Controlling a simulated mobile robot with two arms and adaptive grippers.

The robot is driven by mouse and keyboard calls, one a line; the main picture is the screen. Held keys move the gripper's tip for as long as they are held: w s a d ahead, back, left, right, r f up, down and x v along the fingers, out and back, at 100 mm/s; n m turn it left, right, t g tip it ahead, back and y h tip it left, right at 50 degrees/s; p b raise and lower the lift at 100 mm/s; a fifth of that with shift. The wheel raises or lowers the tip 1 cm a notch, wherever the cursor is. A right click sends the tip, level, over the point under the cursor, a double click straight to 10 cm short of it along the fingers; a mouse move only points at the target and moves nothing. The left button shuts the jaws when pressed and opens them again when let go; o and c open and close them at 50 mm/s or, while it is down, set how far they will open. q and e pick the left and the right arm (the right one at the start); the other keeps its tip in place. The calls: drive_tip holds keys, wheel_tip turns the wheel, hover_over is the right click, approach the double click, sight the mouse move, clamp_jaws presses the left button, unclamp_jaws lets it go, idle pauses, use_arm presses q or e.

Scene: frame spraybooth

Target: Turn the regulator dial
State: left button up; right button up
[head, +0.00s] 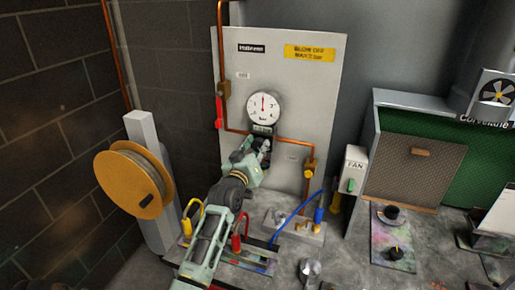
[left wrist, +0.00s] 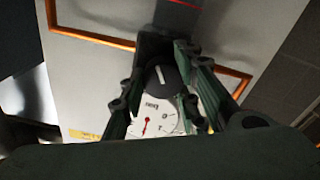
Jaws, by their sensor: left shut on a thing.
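The round white pressure gauge (head: 263,107) with a red needle pointing up is on the pale upright panel (head: 285,75). Below it is the regulator, largely hidden by my left gripper (head: 262,148) in the head view. In the left wrist view the black regulator dial (left wrist: 160,79), with a light mark on it, sits between the two fingers of my left gripper (left wrist: 160,90), which is shut on it. The gauge face (left wrist: 150,122) shows just beyond the dial, upside down. My right gripper is not in view.
An orange hose reel (head: 134,180) stands left. A rack with red and yellow handles, a blue hose (head: 295,218) and a fan switch box (head: 353,170) are near the arm.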

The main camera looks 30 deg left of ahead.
use_arm(q)
drive_tip(key=shift+d+f, duration=0.1)
drive_tip(key=shift+d, duration=0.05)
drive_tip(key=o, duration=1)
drive_tip(key=shift+d, duration=0.1)
drive_tip(key=shift+o, duration=0.4)
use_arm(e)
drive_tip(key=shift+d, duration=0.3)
use_arm(q)
drive_tip(key=v, duration=1.2)
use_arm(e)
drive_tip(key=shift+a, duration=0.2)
